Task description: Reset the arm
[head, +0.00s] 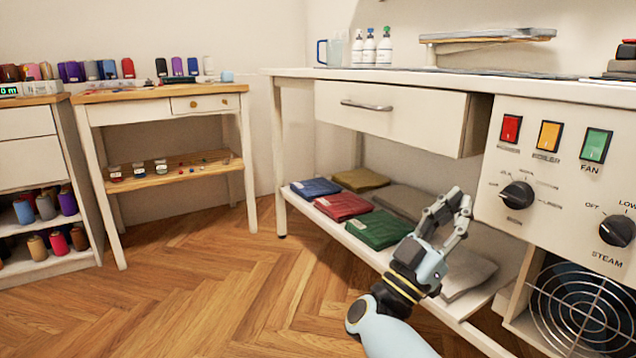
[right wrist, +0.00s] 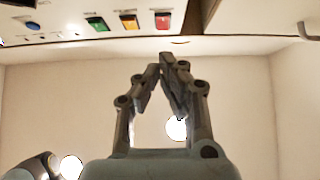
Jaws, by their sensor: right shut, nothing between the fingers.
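My right arm comes in from the bottom of the head view. Its gripper (head: 462,200) is raised in front of the ironing bench, just left of the control panel (head: 560,180). The fingers point up and to the right, and the fingertips are together with nothing between them. In the right wrist view the gripper (right wrist: 168,62) also shows its two fingertips meeting. The panel's green, yellow and red switches show upside down above them. My left gripper is not in view.
Folded cloths, blue, red and green (head: 378,229), lie on the bench's lower shelf. The drawer (head: 385,115) stands out from the bench. A fan grille (head: 583,310) is at the lower right. A wooden side table (head: 150,97) and spool shelves stand left. The parquet floor (head: 200,290) is clear.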

